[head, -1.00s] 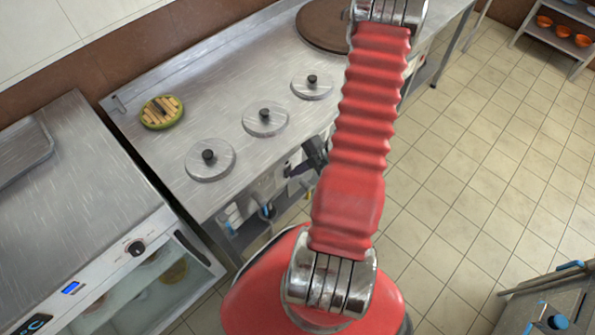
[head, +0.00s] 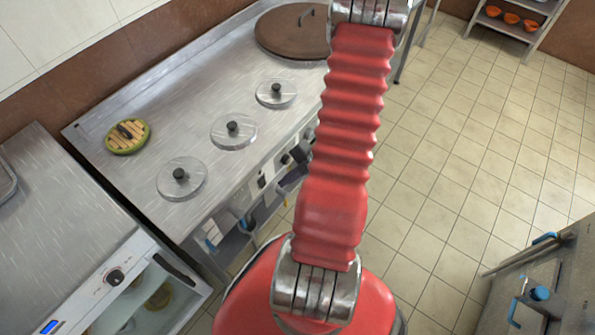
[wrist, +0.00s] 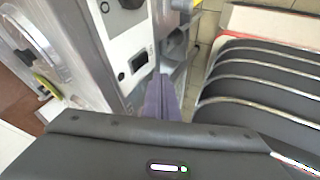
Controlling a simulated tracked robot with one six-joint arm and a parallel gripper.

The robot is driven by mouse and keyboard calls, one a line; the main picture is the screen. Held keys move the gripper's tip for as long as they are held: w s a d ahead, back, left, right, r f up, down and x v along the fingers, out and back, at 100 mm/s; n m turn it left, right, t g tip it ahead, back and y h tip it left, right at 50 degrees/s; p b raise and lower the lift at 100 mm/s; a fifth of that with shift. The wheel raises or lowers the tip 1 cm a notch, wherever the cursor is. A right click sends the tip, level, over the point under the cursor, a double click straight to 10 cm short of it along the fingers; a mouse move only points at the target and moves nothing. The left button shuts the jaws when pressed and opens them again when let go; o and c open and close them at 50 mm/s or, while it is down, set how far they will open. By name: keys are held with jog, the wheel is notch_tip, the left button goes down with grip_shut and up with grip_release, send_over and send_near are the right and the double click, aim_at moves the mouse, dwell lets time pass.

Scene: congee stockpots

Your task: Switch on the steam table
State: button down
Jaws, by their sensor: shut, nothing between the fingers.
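The steam table (head: 150,95) is a steel counter with several round lids set in its top, in the head view. Its front panel (head: 262,178) faces the floor aisle. In the wrist view the panel (wrist: 118,45) carries a dark rocker switch (wrist: 139,62) and, above it, a black knob (wrist: 131,3). My gripper (wrist: 158,97) shows as purple-grey fingers, shut and empty, pointing at the panel just below and right of the switch. I cannot tell whether they touch the panel. In the head view the gripper (head: 292,180) is small and partly hidden by my red arm.
A glass-fronted steel unit (head: 125,290) with a knob stands at the lower left. A green trivet (head: 128,136) lies on the counter. A steel cabinet (head: 545,285) with blue handles is at the lower right. The tiled floor (head: 450,150) between is clear.

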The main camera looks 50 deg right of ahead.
jog(key=v, duration=0.6)
jog(key=shift+w+r, duration=0.1)
jog(key=w+a+r+n+g, duration=0.1)
jog(key=w+a+r+n, duration=0.2)
jog(key=a+r+n, duration=0.45)
jog(key=w+a+r+n+g+h, duration=0.1)
jog(key=w+a+r+n, duration=0.3)
jog(key=n, duration=0.7)
jog(key=w+a+r+n+g, duration=0.1)
jog(key=a+r+n, duration=0.2)
jog(key=r+n, duration=0.5)
jog(key=s+a+r+n+t+h, duration=0.1)
jog(key=a+r+n, duration=0.6)
jog(key=n, duration=0.7)
jog(key=s+a+r+n+t+h, duration=0.1)
jog(key=a+r+n, duration=0.5)
jog(key=n, duration=0.8)
jog(key=s+r+h, duration=0.1)
jog(key=s, duration=0.1)
jog(key=shift+s+a+t, duration=0.3)
jog(key=shift+s+a, duration=0.05)
jog(key=shift+s, duration=0.05)
jog(key=shift+r+n, duration=0.1)
jog(key=shift+n, duration=0.15)
